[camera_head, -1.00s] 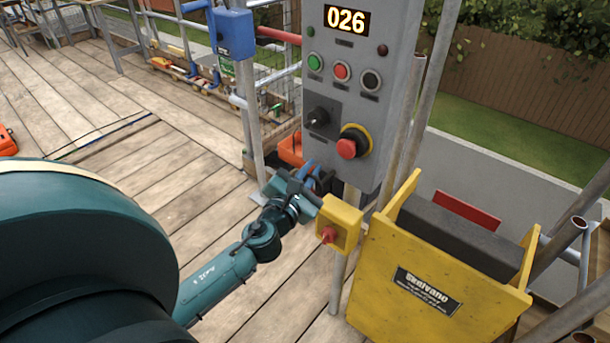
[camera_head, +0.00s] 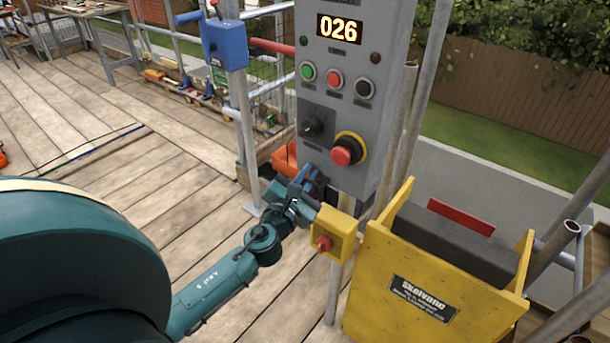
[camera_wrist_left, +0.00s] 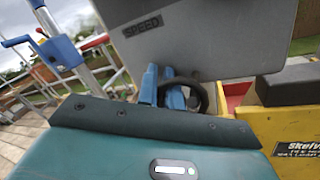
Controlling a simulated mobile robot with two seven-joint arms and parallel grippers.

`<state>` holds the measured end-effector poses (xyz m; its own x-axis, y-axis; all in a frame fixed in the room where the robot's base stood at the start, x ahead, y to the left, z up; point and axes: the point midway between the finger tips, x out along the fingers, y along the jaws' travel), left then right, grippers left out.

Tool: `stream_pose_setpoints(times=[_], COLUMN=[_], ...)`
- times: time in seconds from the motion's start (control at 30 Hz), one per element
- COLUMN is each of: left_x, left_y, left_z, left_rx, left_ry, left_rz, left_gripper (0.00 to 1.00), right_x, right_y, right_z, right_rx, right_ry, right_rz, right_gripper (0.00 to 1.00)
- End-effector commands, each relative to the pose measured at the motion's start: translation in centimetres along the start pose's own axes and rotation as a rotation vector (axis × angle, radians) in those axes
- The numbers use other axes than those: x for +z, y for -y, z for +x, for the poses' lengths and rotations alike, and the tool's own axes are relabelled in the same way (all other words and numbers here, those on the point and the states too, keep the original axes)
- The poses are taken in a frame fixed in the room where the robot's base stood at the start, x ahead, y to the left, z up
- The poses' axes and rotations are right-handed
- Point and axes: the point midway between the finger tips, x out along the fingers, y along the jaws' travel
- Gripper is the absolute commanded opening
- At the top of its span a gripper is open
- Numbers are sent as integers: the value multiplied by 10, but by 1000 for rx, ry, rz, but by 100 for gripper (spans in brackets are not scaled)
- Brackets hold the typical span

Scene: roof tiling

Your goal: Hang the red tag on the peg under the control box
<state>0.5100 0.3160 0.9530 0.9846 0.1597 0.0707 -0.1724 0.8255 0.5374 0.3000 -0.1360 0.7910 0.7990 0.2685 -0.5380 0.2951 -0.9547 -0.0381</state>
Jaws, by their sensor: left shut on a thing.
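The grey control box (camera_head: 345,100) stands upright, with a lit 026 display, buttons and a red stop knob on its front. My left gripper (camera_head: 312,184) is at the box's lower left edge, its blue fingers close together. In the left wrist view the fingers (camera_wrist_left: 163,88) are shut on a dark loop (camera_wrist_left: 195,88), just below the panel's SPEED label. I cannot make out a red tag or the peg under the box for certain; the gripper and the box hide that area. My right gripper is not in view.
A yellow box with a red knob (camera_head: 333,235) sits just below my left gripper. A yellow hopper (camera_head: 430,290) with a dark top and a red plate (camera_head: 461,217) stands to the right. Steel poles and a blue box (camera_head: 224,44) stand behind. Plank floor lies open at left.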

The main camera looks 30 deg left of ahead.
Motion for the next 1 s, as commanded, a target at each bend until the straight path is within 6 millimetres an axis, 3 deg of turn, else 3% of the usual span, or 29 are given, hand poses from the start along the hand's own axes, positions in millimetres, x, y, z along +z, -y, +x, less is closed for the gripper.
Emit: stream_pose_setpoints(times=[0.03, 0.17, 0.2, 0.4, 0.53, 1.0], left_x=[-8, -8, -8, -9, -9, -4], left_y=[19, 19, 19, 19, 19, 3], left_z=[-5, -5, -5, -6, -15, -108], left_rx=[-41, -41, -41, -41, -40, -6], left_ry=[-13, -13, -13, -14, -14, -2], left_rz=[-6, -6, -6, -6, -5, -5], left_gripper=[0, 0, 8, 25, 30, 33], right_x=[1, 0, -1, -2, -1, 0], right_y=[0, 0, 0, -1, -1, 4], right_z=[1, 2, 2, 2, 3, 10], right_rx=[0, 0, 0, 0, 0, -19], right_ry=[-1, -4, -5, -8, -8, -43], right_rz=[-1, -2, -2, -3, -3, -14], right_gripper=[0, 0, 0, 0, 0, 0])
